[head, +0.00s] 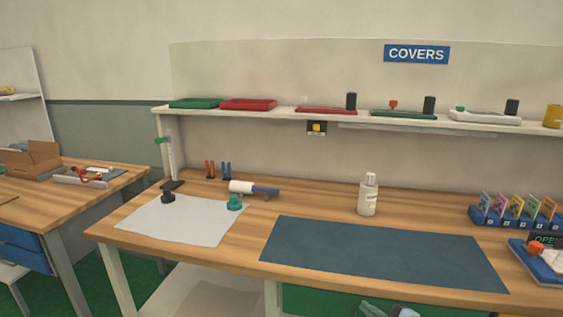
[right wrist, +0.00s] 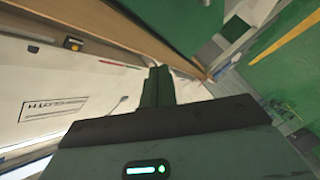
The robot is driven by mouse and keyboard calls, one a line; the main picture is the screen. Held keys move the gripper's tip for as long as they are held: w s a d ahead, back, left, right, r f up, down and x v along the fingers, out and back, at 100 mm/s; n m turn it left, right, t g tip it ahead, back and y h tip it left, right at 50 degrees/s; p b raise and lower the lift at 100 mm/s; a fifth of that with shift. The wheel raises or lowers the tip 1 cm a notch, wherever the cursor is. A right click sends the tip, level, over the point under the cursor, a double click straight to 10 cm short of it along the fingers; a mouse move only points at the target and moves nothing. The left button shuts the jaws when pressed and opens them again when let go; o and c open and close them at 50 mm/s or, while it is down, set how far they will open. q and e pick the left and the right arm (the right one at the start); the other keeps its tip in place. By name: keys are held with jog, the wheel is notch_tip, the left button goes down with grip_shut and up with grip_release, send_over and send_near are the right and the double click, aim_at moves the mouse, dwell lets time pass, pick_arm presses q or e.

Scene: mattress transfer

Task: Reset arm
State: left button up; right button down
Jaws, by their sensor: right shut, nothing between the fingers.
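My right gripper (right wrist: 158,88) is shut and empty in the right wrist view, its narrow green-grey fingers together. In the head view only a grey-green part of my right arm or gripper (head: 385,310) shows at the bottom edge, below the front edge of the wooden workbench (head: 240,255). The gripper touches nothing that I can make out. My left gripper is in neither view.
The bench carries a dark blue mat (head: 380,253), a white sheet (head: 185,222), a white bottle (head: 368,195) and a blue card rack (head: 515,218). A shelf (head: 285,113) with covers runs behind. Another table (head: 70,200) stands left. A wooden edge (right wrist: 150,40) lies near my right gripper.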

jog(key=s+a+f+m+h+p, duration=0.1)
jog(key=s+a+f+m, duration=0.1)
jog(key=s+f+m, duration=0.3)
jog(key=s+a+f+g+h, duration=0.1)
jog(key=s+a+f, duration=0.1)
jog(key=s, duration=0.6)
jog(key=s+a+f+m+p, duration=0.1)
jog(key=s+a+f+m, duration=0.25)
jog(key=s, duration=0.25)
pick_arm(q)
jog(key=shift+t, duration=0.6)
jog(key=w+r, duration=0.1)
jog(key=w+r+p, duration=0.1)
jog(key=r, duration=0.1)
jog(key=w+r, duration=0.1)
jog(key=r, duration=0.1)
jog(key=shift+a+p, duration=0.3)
pick_arm(e)
jog(key=s+d+f+m+g+h, duration=0.1)
jog(key=s+d+m, duration=0.1)
jog(key=s, duration=0.6)
jog(key=s+d+f+m+g+h, duration=0.1)
jog(key=s+d+m+h, duration=0.1)
jog(key=s, duration=0.7)
jog(key=s+d+f+m+g+h, duration=0.2)
jog(key=s+m, duration=0.1)
jog(key=s, duration=0.5)
jog(key=shift+s, duration=0.3)
jog(key=shift+f, duration=0.1)
